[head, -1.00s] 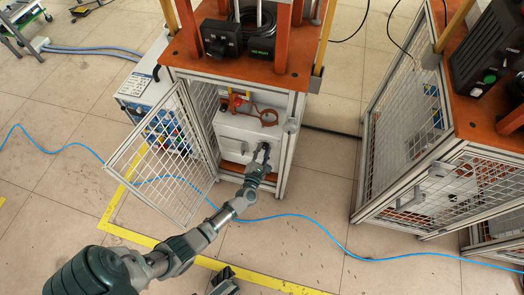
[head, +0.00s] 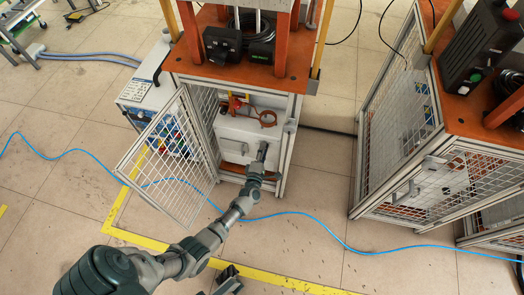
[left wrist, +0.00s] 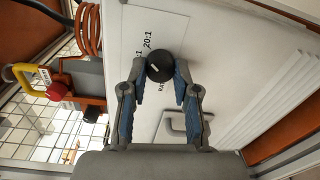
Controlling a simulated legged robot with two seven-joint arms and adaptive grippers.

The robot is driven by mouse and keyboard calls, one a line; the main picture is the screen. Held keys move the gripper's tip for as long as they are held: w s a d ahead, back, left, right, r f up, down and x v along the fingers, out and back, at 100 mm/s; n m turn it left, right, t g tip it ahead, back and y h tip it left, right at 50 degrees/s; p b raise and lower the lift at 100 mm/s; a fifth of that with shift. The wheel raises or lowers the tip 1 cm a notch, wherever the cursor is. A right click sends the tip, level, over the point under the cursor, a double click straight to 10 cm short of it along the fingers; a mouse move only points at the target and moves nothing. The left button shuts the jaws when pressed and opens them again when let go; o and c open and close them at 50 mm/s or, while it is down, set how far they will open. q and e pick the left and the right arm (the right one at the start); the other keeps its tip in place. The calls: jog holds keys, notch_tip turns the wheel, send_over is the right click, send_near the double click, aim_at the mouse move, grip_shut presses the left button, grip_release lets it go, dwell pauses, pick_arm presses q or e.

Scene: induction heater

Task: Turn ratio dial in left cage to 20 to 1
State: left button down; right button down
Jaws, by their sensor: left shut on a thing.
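The ratio dial (left wrist: 160,66) is a round black knob on a white panel (left wrist: 225,60) in the left wrist view. A label beside it reads "20:1" (left wrist: 148,40), with another marking ending in ":1" partly hidden. A small pale mark shows on the knob; I cannot tell which value it points to. My left gripper (left wrist: 160,74) is shut on the dial, one finger on each side. In the head view my left gripper (head: 262,152) reaches through the open front of the left cage (head: 284,165) and hides the dial. A dark part of mine at the bottom edge may be my right gripper (head: 228,277).
The left cage's mesh door (head: 165,165) stands open to the left of my arm. A copper coil (head: 267,118) and a red knob with a yellow piece (left wrist: 55,91) sit beside the panel. A handle (left wrist: 175,127) is near the fingers. Another cage (head: 405,170) stands right.

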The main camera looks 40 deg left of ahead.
pick_arm(q)
jog(key=shift+w+d+f+m, duration=0.15)
jog(key=shift+d+m, duration=0.1)
jog(key=shift+m, duration=0.15)
jog(key=c, duration=0.9)
grip_release()
jog(key=shift+o, duration=0.2)
jog(key=shift+a, duration=0.1)
jog(key=v, duration=1.2)
jog(key=shift+a, duration=0.1)
